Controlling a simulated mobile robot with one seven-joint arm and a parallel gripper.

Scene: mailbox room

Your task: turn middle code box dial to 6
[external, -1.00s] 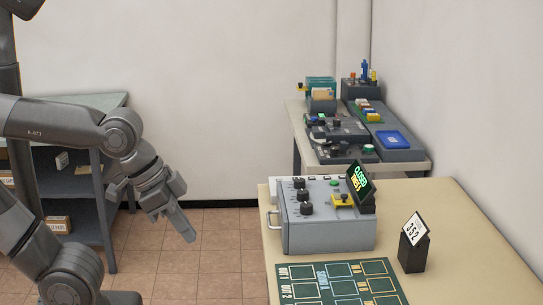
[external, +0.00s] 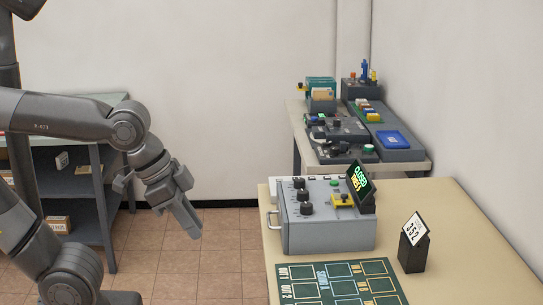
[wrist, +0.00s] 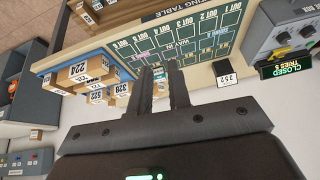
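The grey code box (external: 328,228) stands on the table's left part, with three black dials in a row on its sloped top. The middle dial (external: 304,196) sits between the other two; its setting is too small to read. The display (external: 360,183) on the box reads CLOSED with a tries line below. My gripper (external: 194,230) hangs in the air left of the box, apart from it, fingers pointing down and right. In the wrist view my gripper (wrist: 160,70) has a narrow gap between its fingers and holds nothing. The box (wrist: 277,28) shows at that view's upper right.
A black stand with a 352 card (external: 413,247) is right of the box. A green mat (external: 335,283) lies in front. A second table (external: 425,165) with devices is behind, a dark shelf (external: 85,200) at left. Cartons (wrist: 77,75) show in the wrist view. Floor under my gripper is clear.

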